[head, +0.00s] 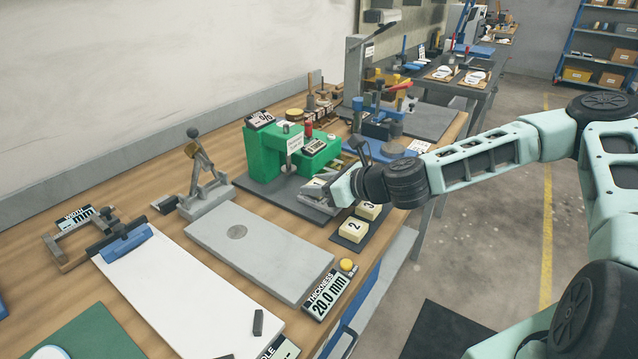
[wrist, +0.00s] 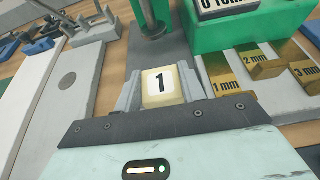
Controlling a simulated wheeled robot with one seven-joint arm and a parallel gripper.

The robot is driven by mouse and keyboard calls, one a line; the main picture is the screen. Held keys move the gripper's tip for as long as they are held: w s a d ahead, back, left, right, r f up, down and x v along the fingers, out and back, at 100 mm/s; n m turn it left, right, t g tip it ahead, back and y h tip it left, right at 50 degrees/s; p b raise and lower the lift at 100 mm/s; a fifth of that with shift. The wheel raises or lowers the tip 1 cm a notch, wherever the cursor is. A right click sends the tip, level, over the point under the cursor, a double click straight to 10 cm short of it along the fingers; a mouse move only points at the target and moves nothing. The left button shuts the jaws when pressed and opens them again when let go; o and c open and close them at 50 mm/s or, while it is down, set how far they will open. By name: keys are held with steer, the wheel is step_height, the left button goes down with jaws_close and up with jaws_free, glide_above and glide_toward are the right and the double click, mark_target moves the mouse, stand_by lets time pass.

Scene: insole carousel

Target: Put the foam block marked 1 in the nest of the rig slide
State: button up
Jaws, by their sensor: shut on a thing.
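My gripper (head: 316,184) is shut on the cream foam block marked 1 (wrist: 160,84), whose number faces the wrist camera between the two grey fingers. The fingers and hand hide most of the block in the head view. The gripper is in front of the green rig (head: 290,152), over or close to its dark grey base (head: 262,196). In the wrist view, the rig's metal post and round foot (wrist: 153,27) are just beyond the block. I cannot make out the nest, nor whether the block touches the base.
Foam blocks 2 (head: 351,228) and 3 (head: 368,210) sit on a dark mat near the table's front edge. Brass gauge pieces (wrist: 265,68) lie right of the block. A grey plate with a round disc (head: 237,232) and a thickness display (head: 326,294) are left of the mat.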

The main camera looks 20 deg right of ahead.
steer(key=shift+f, duration=0.35)
steer(key=o, duration=1.1)
